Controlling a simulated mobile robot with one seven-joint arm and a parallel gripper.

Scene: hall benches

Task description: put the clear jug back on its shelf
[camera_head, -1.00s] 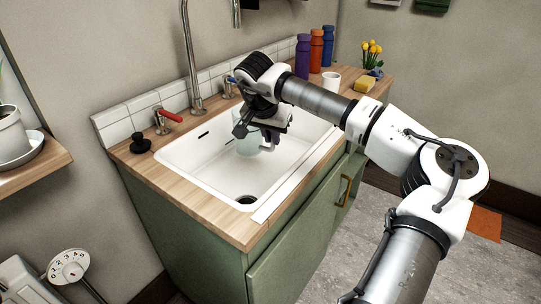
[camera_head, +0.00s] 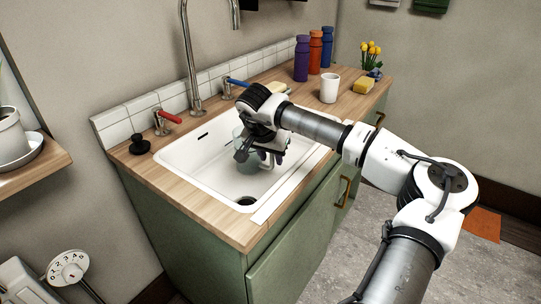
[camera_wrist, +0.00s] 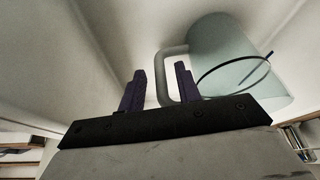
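The clear jug (camera_head: 247,166) is in the white sink (camera_head: 190,160), partly hidden by my gripper and wrist in the head view. In the wrist view the jug (camera_wrist: 225,50) is pale and see-through, with a handle on its left side and a dark ring line showing at its lower part. My gripper (camera_wrist: 160,84) is open. Its two dark purple fingers stand apart, one on each side of the handle, with visible space around it. In the head view my gripper (camera_head: 268,158) is down inside the basin. No shelf for the jug can be made out for sure.
A tall tap (camera_head: 193,60) stands behind the sink, between red (camera_head: 166,118) and blue (camera_head: 236,82) lever handles. A white mug (camera_head: 330,88), several bottles, a yellow sponge (camera_head: 363,84) and flowers stand on the right counter. A wooden shelf (camera_head: 40,165) with a plant pot is at left.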

